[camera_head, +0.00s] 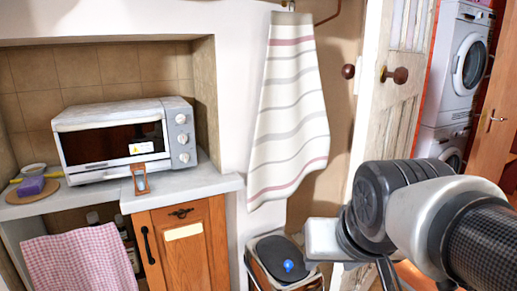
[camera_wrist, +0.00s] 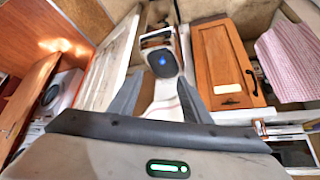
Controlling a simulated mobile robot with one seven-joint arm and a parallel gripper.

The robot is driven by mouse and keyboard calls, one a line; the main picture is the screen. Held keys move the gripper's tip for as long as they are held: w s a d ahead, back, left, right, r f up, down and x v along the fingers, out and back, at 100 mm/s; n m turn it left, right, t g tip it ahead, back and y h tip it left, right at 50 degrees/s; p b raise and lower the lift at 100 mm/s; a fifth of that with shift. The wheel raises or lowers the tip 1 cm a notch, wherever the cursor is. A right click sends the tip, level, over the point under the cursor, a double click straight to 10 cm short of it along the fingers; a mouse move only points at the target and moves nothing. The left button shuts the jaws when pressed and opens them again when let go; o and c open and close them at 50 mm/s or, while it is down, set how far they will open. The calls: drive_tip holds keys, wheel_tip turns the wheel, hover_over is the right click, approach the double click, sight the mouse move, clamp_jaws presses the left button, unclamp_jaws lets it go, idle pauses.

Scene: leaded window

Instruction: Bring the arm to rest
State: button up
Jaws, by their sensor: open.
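My arm (camera_head: 430,215) reaches in from the right side of the head view, bent, in front of a whitish wooden door. My gripper (camera_wrist: 157,98) shows in the wrist view with its two dark fingers spread apart and nothing between them. Beyond the fingers, and apart from them, is a bin with a dark lid (camera_wrist: 157,68). A small blue round thing lies on that lid; it also shows in the head view (camera_head: 288,266). In the head view the fingers are mostly hidden behind my arm.
A toaster oven (camera_head: 110,140) stands on the counter (camera_head: 80,204) at left, with an orange-brown object before it. Below are a wooden cabinet door (camera_head: 190,250) and a pink checked cloth (camera_head: 80,262). A striped towel (camera_head: 290,110) hangs mid-view. The whitish door (camera_head: 400,110) and stacked washers (camera_head: 455,65) are at right.

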drive_tip(key=s+d+f+g, duration=0.1)
drive_tip(key=s+d+f, duration=0.1)
drive_tip(key=s, duration=0.4)
wheel_tip(320, 180, up, 28)
drive_tip(key=p, duration=2.7)
drive_tip(key=shift+w+p, duration=0.15)
drive_tip(key=shift+p, duration=0.25)
drive_tip(key=shift+a, duration=0.1)
